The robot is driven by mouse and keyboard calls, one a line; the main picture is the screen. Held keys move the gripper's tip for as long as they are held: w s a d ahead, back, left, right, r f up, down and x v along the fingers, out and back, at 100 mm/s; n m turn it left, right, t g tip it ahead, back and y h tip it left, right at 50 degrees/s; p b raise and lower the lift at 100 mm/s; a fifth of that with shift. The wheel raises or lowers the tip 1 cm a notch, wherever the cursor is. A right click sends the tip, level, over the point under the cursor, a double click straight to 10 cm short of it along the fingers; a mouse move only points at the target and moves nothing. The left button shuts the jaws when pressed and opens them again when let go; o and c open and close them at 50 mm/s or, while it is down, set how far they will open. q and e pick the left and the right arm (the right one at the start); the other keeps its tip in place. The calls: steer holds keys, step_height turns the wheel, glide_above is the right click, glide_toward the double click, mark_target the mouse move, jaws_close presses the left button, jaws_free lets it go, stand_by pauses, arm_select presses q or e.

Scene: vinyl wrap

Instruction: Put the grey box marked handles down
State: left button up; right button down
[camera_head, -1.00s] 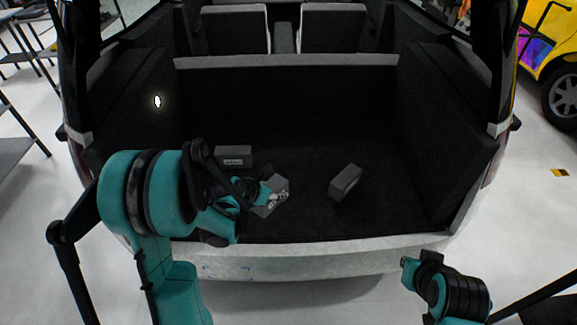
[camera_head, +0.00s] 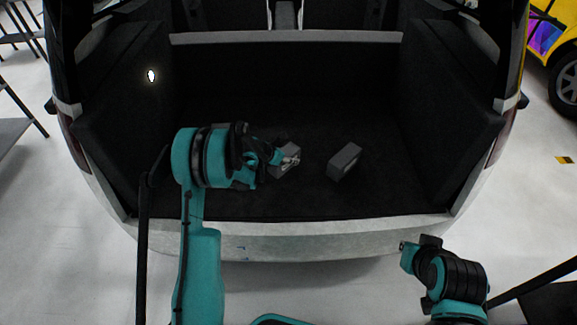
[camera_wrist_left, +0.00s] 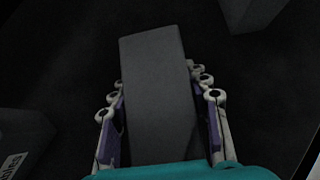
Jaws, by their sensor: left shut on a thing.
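My left gripper (camera_head: 282,158) is over the car's boot floor and shut on a grey box (camera_head: 288,171). In the left wrist view the gripper (camera_wrist_left: 160,115) has a finger along each long side of that box (camera_wrist_left: 155,85). No marking shows on the held box's visible face, so I cannot tell if it is the one marked handles. I cannot tell whether it touches the floor. A second grey box (camera_head: 344,161) lies just to the right. A third grey box (camera_wrist_left: 22,140) with a partly cut-off white label shows at the left wrist view's left edge. My right gripper (camera_head: 408,257) is outside the boot, its fingers unclear.
The dark boot floor (camera_head: 300,205) is clear in front of and to the right of the boxes. The pale rear sill (camera_head: 330,235) runs along the front. Dark side walls and a seat-back ledge (camera_head: 290,38) enclose the boot.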

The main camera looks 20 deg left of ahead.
arm_select(q)
step_height(320, 180, down, 4)
steer(key=shift+w+f+b, duration=0.1)
steer(key=shift+b, duration=0.95)
steer(key=o, duration=1.5)
steer(key=shift+c, duration=0.2)
